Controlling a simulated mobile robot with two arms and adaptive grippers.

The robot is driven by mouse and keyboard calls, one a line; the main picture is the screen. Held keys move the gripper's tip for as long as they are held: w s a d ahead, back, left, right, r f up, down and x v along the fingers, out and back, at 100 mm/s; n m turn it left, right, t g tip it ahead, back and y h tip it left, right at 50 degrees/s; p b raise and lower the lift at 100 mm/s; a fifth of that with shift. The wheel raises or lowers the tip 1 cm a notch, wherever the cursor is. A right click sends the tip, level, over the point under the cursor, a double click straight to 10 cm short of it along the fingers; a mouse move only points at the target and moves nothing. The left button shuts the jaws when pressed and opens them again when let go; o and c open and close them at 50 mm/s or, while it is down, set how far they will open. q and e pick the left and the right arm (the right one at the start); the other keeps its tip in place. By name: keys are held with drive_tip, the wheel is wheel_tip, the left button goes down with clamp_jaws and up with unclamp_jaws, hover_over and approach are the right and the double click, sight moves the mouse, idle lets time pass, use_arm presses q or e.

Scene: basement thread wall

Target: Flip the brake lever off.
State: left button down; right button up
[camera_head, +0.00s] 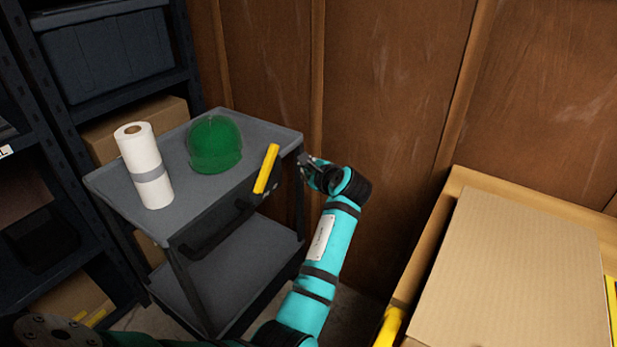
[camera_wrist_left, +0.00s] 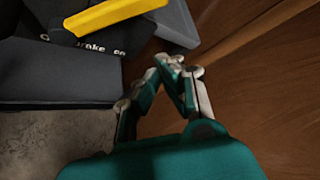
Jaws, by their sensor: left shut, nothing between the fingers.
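The brake lever is a yellow bar (camera_head: 266,169) at the right front edge of the grey cart (camera_head: 108,181), tilted with its upper end to the right. It rises from a dark housing (camera_head: 207,232) on the cart's side. In the left wrist view the yellow lever (camera_wrist_left: 112,15) crosses the top left, over a black panel with white lettering that reads "brake" and is partly cut off. My left gripper (camera_head: 306,160) is just right of the lever, apart from it. Its fingers (camera_wrist_left: 172,66) are closed together with nothing between them. My right gripper is not in view.
A paper towel roll (camera_head: 145,160) and a green helmet-like dome (camera_head: 215,146) stand on the cart top. Dark shelving (camera_head: 35,130) is at the left. A wooden wall (camera_head: 395,110) stands close behind my gripper. A cardboard box (camera_head: 515,275) is at the right.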

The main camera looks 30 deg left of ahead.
sight(265, 173)
use_arm(q)
drive_tip(key=shift+a+r, duration=0.2)
drive_tip(key=shift+r, duration=0.1)
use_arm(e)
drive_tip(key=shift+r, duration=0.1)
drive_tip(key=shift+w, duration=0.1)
use_arm(q)
drive_tip(key=w+a+f+b, duration=0.1)
drive_tip(key=w+a, duration=0.1)
drive_tip(key=a, duration=0.5)
drive_tip(key=shift+a+f, duration=0.3)
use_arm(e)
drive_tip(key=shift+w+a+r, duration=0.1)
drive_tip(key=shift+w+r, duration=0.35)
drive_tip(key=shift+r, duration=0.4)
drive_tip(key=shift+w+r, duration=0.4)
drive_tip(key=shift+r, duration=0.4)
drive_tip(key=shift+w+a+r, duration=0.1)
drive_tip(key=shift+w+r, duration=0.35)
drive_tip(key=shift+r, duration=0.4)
use_arm(q)
drive_tip(key=shift+w, duration=0.1)
